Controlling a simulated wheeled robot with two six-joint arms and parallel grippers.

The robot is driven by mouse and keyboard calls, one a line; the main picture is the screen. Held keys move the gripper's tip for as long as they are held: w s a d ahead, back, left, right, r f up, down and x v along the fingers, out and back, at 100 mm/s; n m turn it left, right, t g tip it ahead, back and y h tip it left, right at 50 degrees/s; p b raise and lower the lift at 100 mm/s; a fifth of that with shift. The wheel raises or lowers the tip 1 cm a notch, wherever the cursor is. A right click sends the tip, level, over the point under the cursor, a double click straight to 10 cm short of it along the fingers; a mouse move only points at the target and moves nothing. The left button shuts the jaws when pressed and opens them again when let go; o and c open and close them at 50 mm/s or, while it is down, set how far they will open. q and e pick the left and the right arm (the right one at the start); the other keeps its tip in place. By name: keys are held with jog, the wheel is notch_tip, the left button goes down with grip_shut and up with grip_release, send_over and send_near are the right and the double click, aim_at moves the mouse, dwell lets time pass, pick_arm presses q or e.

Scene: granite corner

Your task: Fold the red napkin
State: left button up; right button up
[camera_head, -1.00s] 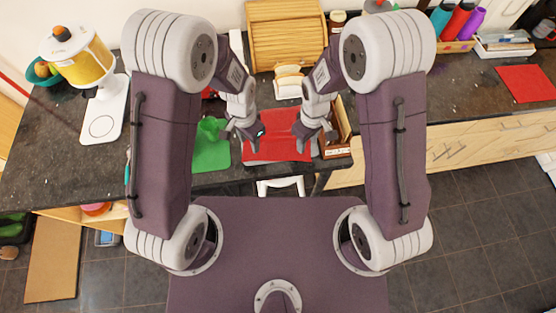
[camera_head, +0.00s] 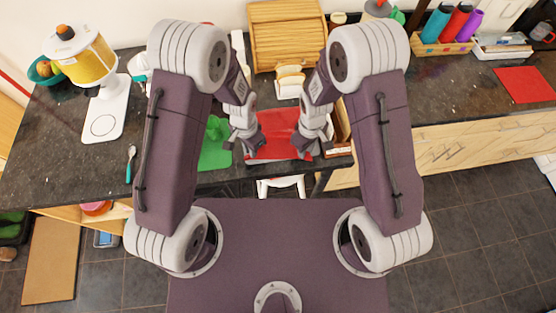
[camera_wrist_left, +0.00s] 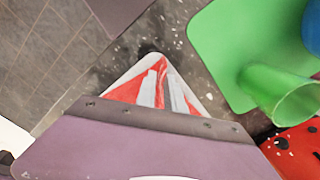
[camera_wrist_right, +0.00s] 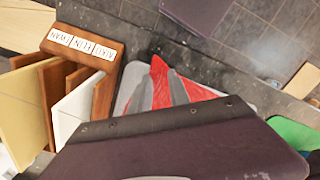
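The red napkin (camera_head: 276,134) lies on a light grey mat (camera_wrist_left: 203,106) at the counter's front edge. It is partly hidden by my arms. My left gripper (camera_head: 250,152) is at its near left corner, and my right gripper (camera_head: 315,150) is at its near right corner. In the left wrist view, the napkin (camera_wrist_left: 146,92) is creased between and beside the fingers (camera_wrist_left: 164,84). In the right wrist view, the napkin (camera_wrist_right: 159,76) rises to a peak between the fingers (camera_wrist_right: 161,88). I cannot tell whether either gripper is closed on the cloth.
A green mat (camera_head: 213,155) with a green cup (camera_wrist_left: 280,95) lies to the left. A wooden holder with name labels (camera_wrist_right: 80,45) stands close to my right gripper. A spoon (camera_head: 130,160) lies left.

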pick_arm(q)
grip_shut()
pick_arm(e)
jog(key=shift+s+f, duration=0.1)
grip_shut()
